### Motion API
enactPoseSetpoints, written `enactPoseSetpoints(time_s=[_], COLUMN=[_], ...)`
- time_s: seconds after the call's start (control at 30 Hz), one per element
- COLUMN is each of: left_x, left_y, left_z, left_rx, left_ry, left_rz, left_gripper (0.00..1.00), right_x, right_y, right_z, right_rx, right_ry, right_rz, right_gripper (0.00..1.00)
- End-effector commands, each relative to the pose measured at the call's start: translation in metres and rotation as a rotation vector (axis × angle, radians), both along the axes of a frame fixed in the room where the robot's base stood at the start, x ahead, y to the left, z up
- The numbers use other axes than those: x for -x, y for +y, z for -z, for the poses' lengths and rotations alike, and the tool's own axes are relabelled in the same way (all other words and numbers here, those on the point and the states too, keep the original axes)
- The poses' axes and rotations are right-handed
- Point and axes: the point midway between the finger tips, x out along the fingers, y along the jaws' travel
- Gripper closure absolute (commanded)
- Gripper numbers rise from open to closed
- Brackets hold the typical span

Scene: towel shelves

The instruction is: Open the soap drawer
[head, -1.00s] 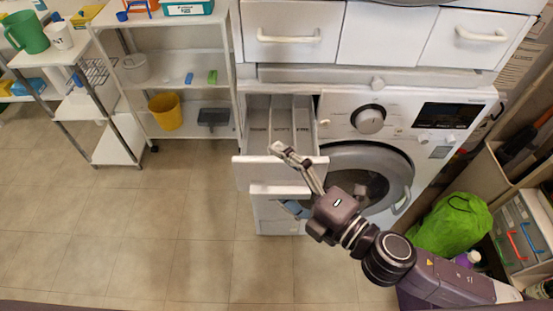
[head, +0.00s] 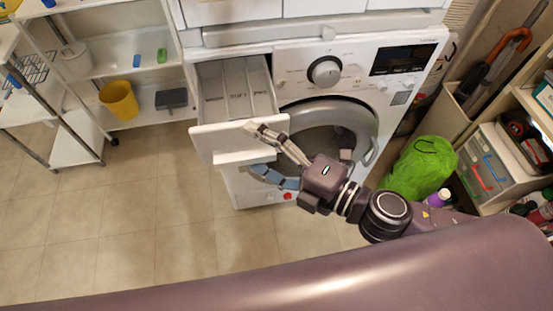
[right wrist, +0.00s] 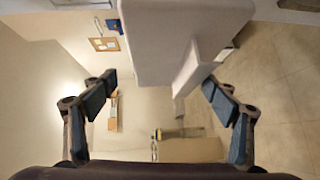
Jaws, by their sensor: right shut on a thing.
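The soap drawer (head: 232,146) of the white washing machine (head: 295,52) is pulled out toward me, with its divided inside showing from above. My right gripper (head: 255,153) is at the right part of the drawer front, one finger above its top edge and the other below. It is shut on the drawer front. In the right wrist view my right gripper (right wrist: 160,88) has its fingers on both sides of the white drawer front (right wrist: 188,45); the exact contact is hard to see. My left gripper is not in view.
The round washer door (head: 363,122) is right of the drawer, behind my right arm. A green bag (head: 418,168) and a drawer unit (head: 487,160) stand at the right. White shelves (head: 120,72) with a yellow bin (head: 119,101) stand at the left. The floor at left is clear.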

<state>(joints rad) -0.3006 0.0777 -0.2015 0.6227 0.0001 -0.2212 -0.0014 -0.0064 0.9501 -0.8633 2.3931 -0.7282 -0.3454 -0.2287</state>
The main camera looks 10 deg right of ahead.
Motion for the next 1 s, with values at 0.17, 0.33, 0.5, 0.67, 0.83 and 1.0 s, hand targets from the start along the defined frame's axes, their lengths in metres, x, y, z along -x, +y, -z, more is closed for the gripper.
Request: enactPoseSetpoints(time_s=[0.17, 0.33, 0.5, 0.67, 0.83, 1.0], left_x=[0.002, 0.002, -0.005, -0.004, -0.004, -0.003], left_y=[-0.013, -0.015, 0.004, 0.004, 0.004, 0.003], left_z=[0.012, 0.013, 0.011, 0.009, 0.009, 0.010], left_rx=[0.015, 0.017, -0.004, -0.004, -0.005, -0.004], left_ry=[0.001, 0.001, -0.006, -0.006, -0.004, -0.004], left_rz=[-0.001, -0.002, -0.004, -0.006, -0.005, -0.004], left_gripper=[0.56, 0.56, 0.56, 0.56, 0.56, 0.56], right_x=[0.009, 0.018, 0.026, 0.034, 0.036, 0.036], right_y=[-0.007, -0.014, -0.023, -0.030, -0.033, -0.032], right_z=[-0.019, -0.023, -0.021, -0.018, -0.016, -0.016], right_rx=[-0.013, -0.016, -0.019, -0.015, -0.012, -0.012], right_ry=[-0.044, -0.043, -0.037, -0.030, -0.029, -0.028], right_rz=[-0.008, -0.009, -0.005, -0.006, -0.008, -0.008], right_gripper=[0.41, 0.45, 0.68, 0.68, 0.68, 0.68])
